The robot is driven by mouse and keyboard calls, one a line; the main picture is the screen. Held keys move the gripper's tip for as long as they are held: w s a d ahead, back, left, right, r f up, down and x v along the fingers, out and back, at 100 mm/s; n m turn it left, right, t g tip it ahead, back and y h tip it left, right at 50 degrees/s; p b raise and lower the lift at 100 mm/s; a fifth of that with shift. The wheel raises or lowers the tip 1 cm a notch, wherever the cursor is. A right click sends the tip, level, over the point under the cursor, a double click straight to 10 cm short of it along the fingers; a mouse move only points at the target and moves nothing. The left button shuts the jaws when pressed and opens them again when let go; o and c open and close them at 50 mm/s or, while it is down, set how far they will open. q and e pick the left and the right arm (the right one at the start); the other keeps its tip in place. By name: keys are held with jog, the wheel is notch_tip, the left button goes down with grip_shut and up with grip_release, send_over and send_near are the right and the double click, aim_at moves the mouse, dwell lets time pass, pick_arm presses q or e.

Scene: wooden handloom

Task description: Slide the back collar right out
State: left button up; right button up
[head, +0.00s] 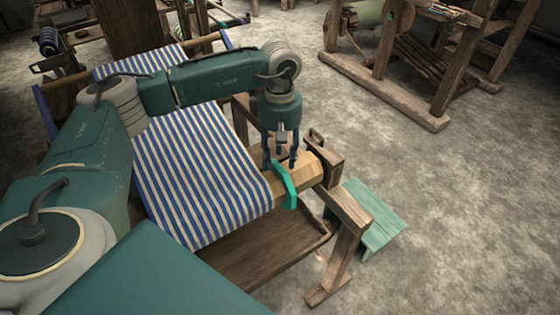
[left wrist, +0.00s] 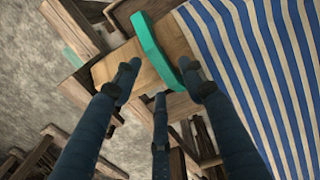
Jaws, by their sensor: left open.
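A teal collar (head: 284,186) sits around the wooden beam (head: 308,174), just right of the blue-and-white striped cloth (head: 195,175). It is the only collar I can make out. My left gripper (head: 281,161) is open and points down over the beam at the collar. In the left wrist view, the collar (left wrist: 152,45) crosses the bare beam (left wrist: 140,65), and its lower end lies by the right fingertip of my left gripper (left wrist: 160,82). I cannot tell whether that finger touches it. The collar's underside is hidden. My right gripper is not in view.
The loom's wooden end post (head: 345,212) stands at the beam's right end. A low teal bench (head: 372,215) is on the floor beyond it. Another wooden frame (head: 400,85) stands at the back right. The floor (head: 475,200) at right is clear.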

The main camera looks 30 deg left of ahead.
aim_at(280, 165)
pick_arm(q)
jog(key=shift+f, duration=1.6)
jog(key=shift+c, duration=0.3)
grip_shut()
jog(key=shift+w+d, duration=0.1)
